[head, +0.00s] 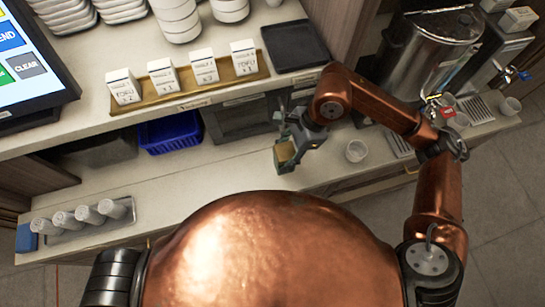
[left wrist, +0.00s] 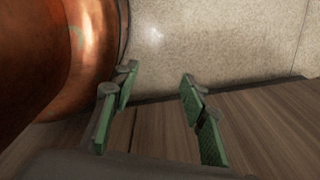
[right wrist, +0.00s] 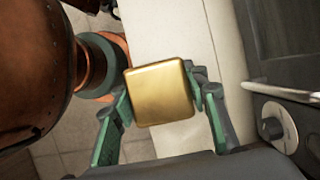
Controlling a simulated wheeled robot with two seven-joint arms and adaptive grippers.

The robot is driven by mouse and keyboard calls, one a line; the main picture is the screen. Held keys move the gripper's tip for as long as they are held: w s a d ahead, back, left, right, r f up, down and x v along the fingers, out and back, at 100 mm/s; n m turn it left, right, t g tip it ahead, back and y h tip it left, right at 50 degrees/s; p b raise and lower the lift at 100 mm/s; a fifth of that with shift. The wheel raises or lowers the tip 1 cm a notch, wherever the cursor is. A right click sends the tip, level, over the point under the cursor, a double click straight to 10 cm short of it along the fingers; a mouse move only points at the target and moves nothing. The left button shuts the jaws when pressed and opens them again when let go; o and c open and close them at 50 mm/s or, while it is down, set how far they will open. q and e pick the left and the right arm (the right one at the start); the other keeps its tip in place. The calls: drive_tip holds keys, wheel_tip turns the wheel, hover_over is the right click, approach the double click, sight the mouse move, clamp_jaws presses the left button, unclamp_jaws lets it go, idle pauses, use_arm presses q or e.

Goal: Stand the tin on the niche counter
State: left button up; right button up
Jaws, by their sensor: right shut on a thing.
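The tin (right wrist: 162,92) is a small gold box with rounded edges. My right gripper (right wrist: 158,78) is shut on its two sides in the right wrist view. In the head view the tin (head: 285,152) hangs from the right gripper (head: 288,140) over the pale niche counter (head: 215,172), in front of a dark appliance. The gap between tin and counter is hard to tell. My left gripper (left wrist: 158,78) is open and empty in the left wrist view, close to a wood-grained panel. It is out of the head view.
A blue basket (head: 171,133) and the dark appliance (head: 245,115) stand at the back of the niche. A white cup (head: 356,150) stands right of the tin. Several cups lie on a tray (head: 125,205) at left. The shelf above carries a carton tray (head: 190,92).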

sight(274, 160)
drive_tip(key=f, duration=0.1)
drive_tip(key=w+a+f, duration=0.1)
drive_tip(key=a+f, duration=0.1)
drive_tip(key=shift+w+f, duration=0.1)
drive_tip(key=shift+w, duration=0.15)
drive_tip(key=shift+w+a+f, duration=0.15)
drive_tip(key=shift+a+f, duration=0.15)
drive_tip(key=shift+f, duration=0.05)
wheel_tip(274, 160, down, 3)
drive_tip(key=shift+w+a+f, duration=0.1)
drive_tip(key=shift+f, duration=0.05)
use_arm(q)
drive_tip(key=shift+w+r, duration=0.2)
drive_tip(key=shift+w, duration=0.1)
use_arm(e)
drive_tip(key=shift+f, duration=0.1)
use_arm(q)
drive_tip(key=shift+w, duration=0.1)
use_arm(e)
drive_tip(key=shift+f, duration=0.25)
drive_tip(key=o, duration=1.3)
use_arm(q)
drive_tip(key=shift+w+f, duration=0.25)
drive_tip(key=shift+w, duration=0.1)
